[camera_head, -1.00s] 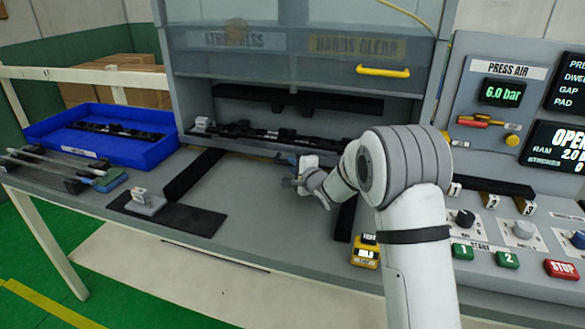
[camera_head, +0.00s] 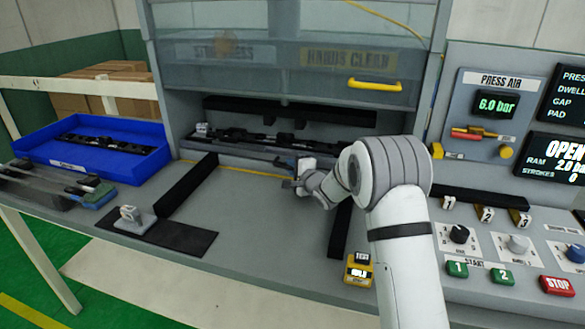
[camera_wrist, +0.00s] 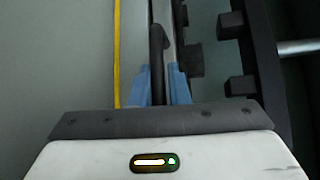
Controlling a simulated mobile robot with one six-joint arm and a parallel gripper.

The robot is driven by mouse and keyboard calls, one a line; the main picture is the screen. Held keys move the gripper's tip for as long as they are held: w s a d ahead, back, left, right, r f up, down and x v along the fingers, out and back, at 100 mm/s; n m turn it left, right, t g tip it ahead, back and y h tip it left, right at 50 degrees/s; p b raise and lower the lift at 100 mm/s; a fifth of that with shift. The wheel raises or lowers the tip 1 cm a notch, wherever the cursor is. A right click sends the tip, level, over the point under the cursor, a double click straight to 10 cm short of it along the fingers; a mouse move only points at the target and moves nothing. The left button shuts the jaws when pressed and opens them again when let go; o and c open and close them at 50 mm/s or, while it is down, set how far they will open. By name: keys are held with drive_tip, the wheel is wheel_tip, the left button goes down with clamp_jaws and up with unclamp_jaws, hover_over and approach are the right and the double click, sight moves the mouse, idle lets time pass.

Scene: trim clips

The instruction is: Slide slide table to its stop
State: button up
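The slide table (camera_head: 262,157) is a grey plate inside the press opening, with a dark trim part lying along it. Its black handle bar (camera_wrist: 157,45) runs between the two blue fingers in the wrist view. My gripper (camera_wrist: 161,85) has a finger close on each side of this bar and appears shut on it. In the head view my gripper (camera_head: 290,182) is at the table's front edge, right of its middle. My wrist partly hides the table's right end there, and whether it touches a stop cannot be seen.
Black rails (camera_head: 187,184) flank the bench in front of the press. A yellow line (camera_head: 235,174) crosses the bench before the table. The clear guard with its yellow handle (camera_head: 375,85) is raised above. A blue tray (camera_head: 150,165) stands left, and a yellow box (camera_head: 358,271) stands near the front.

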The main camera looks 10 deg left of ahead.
drive_tip(key=shift+o, duration=0.6)
drive_tip(key=shift+w, duration=0.2)
drive_tip(key=shift+o, duration=1.3)
drive_tip(key=shift+s, duration=0.15)
drive_tip(key=v, duration=0.7)
drive_tip(key=shift+s+d, duration=0.25)
